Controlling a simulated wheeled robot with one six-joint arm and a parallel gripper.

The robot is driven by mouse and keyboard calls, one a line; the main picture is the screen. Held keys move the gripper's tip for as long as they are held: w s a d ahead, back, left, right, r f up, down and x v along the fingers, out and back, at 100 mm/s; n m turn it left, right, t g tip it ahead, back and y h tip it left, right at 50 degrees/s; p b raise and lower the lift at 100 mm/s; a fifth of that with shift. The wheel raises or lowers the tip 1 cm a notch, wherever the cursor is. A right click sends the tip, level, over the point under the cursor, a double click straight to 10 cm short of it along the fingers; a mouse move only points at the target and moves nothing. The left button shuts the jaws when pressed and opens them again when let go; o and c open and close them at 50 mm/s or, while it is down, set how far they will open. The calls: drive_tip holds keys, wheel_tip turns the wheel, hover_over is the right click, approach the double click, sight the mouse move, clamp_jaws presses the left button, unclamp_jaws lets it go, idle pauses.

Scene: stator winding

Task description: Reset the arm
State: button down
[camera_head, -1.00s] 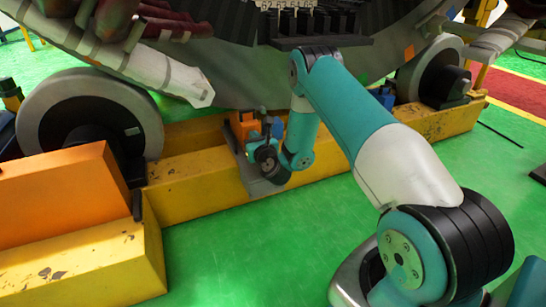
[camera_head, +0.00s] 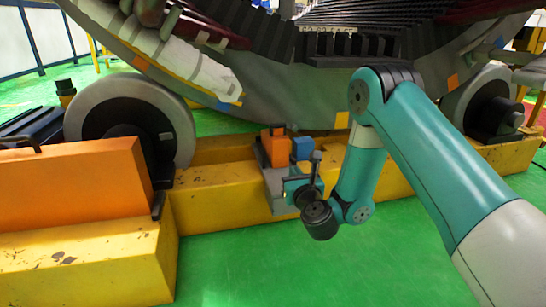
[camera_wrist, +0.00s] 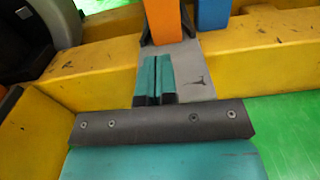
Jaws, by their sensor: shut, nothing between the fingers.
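My gripper (camera_wrist: 155,78) shows in the wrist view with its two teal fingers pressed together and nothing between them. In the camera_head view my gripper (camera_head: 291,187) hangs low in front of the yellow beam, at the end of my bent teal arm. Its fingertips are small and hard to make out there. In the wrist view the fingers point toward an orange block (camera_wrist: 162,20) and lie over a grey plate (camera_wrist: 220,65). I cannot tell the gap between the fingers and the plate.
A blue block (camera_head: 302,149) stands beside the orange one on the plate. The large stator (camera_head: 300,100) curves above, between two rollers (camera_head: 90,115) (camera_head: 476,97). The yellow beam (camera_head: 215,205) runs across, with an orange box (camera_head: 75,185) at left. Green floor (camera_head: 260,270) in front is clear.

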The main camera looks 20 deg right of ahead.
drive_tip(key=s+a+r+n+g+y, duration=0.2)
drive_tip(key=s+a+n+g+y, duration=0.15)
drive_tip(key=n, duration=0.75)
drive_tip(key=s+a+r+n+g+y, duration=0.2)
drive_tip(key=a+r+n+y, duration=0.15)
drive_tip(key=n, duration=0.65)
drive_tip(key=s+d+r+n+g+h+p, duration=0.1)
drive_tip(key=s+d+n+g+h, duration=0.2)
drive_tip(key=s+d+n+g, duration=0.45)
drive_tip(key=s+d+r+n+g+h, duration=0.15)
drive_tip(key=s+d+n, duration=0.25)
drive_tip(key=s+n, duration=0.65)
drive_tip(key=s+a+r+n+g+y+p, duration=0.15)
drive_tip(key=s+a+r+p, duration=0.3)
drive_tip(key=r+p, duration=0.75)
drive_tip(key=s+a+r+n+g+y+p, duration=0.15)
drive_tip(key=s+a+r+p, duration=0.3)
drive_tip(key=r+p, duration=0.7)
drive_tip(key=s+a+r+n+g+p, duration=0.15)
drive_tip(key=s+a+r+p, duration=0.35)
drive_tip(key=r+p, duration=0.7)
wheel_tip(320, 180, up, 37)
drive_tip(key=w+t+p, duration=0.1)
drive_tip(key=p, duration=3)
drive_tip(key=shift+w+a+r, duration=0.15)
drive_tip(key=shift+w+a, duration=0.2)
drive_tip(key=shift+n, duration=0.25)
drive_tip(key=shift+d, duration=0.15)
